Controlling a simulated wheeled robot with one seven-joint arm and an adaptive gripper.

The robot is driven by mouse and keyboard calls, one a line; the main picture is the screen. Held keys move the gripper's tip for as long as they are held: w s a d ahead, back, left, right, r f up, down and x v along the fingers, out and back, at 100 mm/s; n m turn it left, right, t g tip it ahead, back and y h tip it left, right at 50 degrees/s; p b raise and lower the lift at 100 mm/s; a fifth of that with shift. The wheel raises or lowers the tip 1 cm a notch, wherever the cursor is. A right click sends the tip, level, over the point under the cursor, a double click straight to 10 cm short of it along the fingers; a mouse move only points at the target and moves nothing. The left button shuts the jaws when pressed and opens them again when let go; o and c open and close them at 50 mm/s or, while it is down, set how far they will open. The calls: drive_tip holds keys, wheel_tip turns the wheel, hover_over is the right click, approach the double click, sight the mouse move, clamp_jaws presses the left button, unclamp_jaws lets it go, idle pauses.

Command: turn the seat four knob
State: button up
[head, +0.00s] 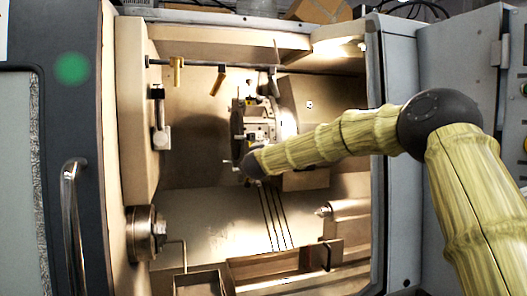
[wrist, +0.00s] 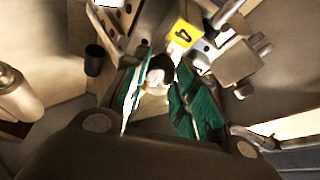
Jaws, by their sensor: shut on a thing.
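The yellow label with a black 4 (wrist: 183,33) shows at the top middle of the wrist view, tilted. Just below it is the knob (wrist: 159,76), small and round with a bright face and a dark side. My gripper (wrist: 160,92) has its green-padded fingers on either side of this knob and is shut on it. In the head view my gripper (head: 248,165) reaches from the right to the tool turret (head: 260,128) inside the machine. There the knob and fingers are too small or hidden to tell apart.
The chuck (head: 146,232) is at the lower left of the chamber and the tailstock (head: 345,212) at the lower right. A rail (head: 200,64) with hanging brackets crosses above. In the wrist view a dark cylinder (wrist: 94,60) and metal holders (wrist: 232,62) stand close to the fingers.

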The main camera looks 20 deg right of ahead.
idle(0.5)
drive_tip(key=o, duration=1)
drive_tip(key=shift+d, duration=0.15)
drive_tip(key=v, duration=1.2)
